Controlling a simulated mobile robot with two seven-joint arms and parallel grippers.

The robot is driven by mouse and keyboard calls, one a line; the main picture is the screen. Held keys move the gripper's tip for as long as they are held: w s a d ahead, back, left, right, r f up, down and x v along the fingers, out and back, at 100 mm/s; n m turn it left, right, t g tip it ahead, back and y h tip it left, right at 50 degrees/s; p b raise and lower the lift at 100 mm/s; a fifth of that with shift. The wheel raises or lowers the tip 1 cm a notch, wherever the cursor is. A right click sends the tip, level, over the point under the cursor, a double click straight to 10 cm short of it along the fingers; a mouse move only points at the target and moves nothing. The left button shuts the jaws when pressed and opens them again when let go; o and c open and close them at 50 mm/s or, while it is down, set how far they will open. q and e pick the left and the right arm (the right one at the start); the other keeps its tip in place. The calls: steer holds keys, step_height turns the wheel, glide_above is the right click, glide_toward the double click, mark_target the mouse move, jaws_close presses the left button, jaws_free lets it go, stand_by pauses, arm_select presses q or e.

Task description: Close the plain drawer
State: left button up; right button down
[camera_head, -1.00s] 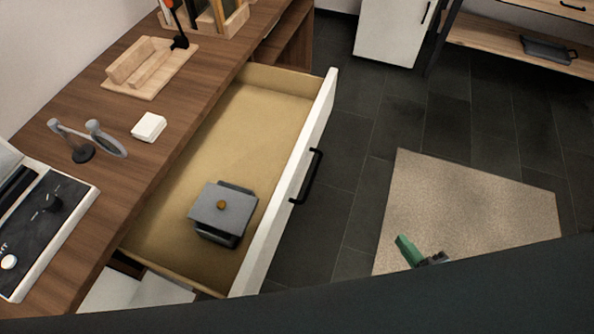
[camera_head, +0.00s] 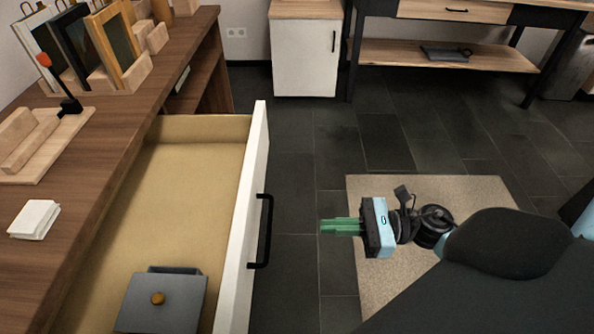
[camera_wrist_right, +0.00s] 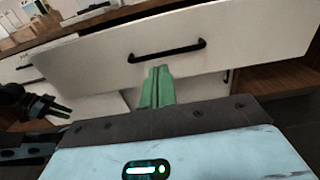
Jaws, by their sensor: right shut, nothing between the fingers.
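The plain drawer, with a white front (camera_head: 245,210) and a black bar handle (camera_head: 264,232), stands pulled out from the wooden desk. Its tan inside shows in the head view. In the right wrist view the drawer front (camera_wrist_right: 240,40) and handle (camera_wrist_right: 168,51) face the camera. My right gripper (camera_head: 325,226) is shut and empty, to the right of the handle, apart from it in the head view. Its green fingers (camera_wrist_right: 157,72) point toward the front just below the handle in the right wrist view. My left gripper (camera_wrist_right: 62,107) shows small at that view's left edge.
The desk top (camera_head: 95,150) holds a white block (camera_head: 34,220), a wooden tray (camera_head: 45,150) and frames. A beige mat (camera_head: 430,188) lies on the dark floor. A white cabinet (camera_head: 304,55) stands behind.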

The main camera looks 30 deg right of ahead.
mark_target(251, 226)
arm_select(q)
steer(key=shift+s+r+p, duration=0.35)
steer(key=shift+r+p, duration=0.15)
steer(key=shift+p, duration=0.2)
arm_select(e)
steer(key=x, duration=1.3)
steer(key=shift+w+a, duration=0.1)
steer(key=shift+a, duration=0.05)
steer(key=shift+w, duration=0.1)
